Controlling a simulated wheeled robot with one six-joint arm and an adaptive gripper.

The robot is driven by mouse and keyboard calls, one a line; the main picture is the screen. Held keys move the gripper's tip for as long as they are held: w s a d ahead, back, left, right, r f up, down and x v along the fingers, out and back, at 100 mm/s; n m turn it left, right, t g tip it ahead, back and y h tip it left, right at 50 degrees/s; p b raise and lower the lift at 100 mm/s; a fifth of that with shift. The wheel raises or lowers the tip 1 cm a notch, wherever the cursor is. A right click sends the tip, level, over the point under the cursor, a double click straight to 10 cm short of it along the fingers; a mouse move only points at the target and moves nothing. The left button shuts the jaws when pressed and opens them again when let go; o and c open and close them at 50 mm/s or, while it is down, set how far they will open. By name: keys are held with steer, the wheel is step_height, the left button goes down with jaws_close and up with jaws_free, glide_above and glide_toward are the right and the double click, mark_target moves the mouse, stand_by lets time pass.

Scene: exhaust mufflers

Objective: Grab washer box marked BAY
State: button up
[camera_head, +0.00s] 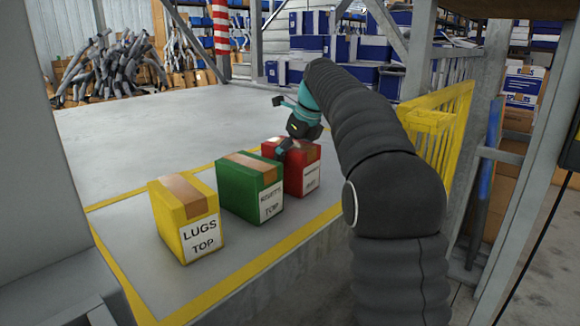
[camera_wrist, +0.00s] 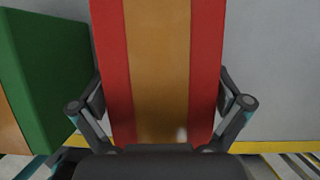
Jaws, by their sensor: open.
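A red box (camera_head: 303,172) with a brown tape strip stands at the far end of the row in the head view. Its white front label is too small to read surely. In the wrist view the red box (camera_wrist: 205,60) fills the middle, seen from above. My gripper (camera_head: 281,148) is over the red box. In the wrist view my gripper (camera_wrist: 160,95) is open, with one finger on each side of the box. I cannot tell whether the fingers touch it.
A green box (camera_head: 232,192), its label seeming to read RIVETS TOP, stands close left of the red one. A yellow box (camera_head: 172,222) marked LUGS TOP stands nearer. A yellow railing (camera_head: 440,135) is at right. Floor behind the boxes is clear.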

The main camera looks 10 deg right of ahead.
steer(key=shift+f, duration=0.15)
stand_by(0.3)
steer(key=c, duration=1.3)
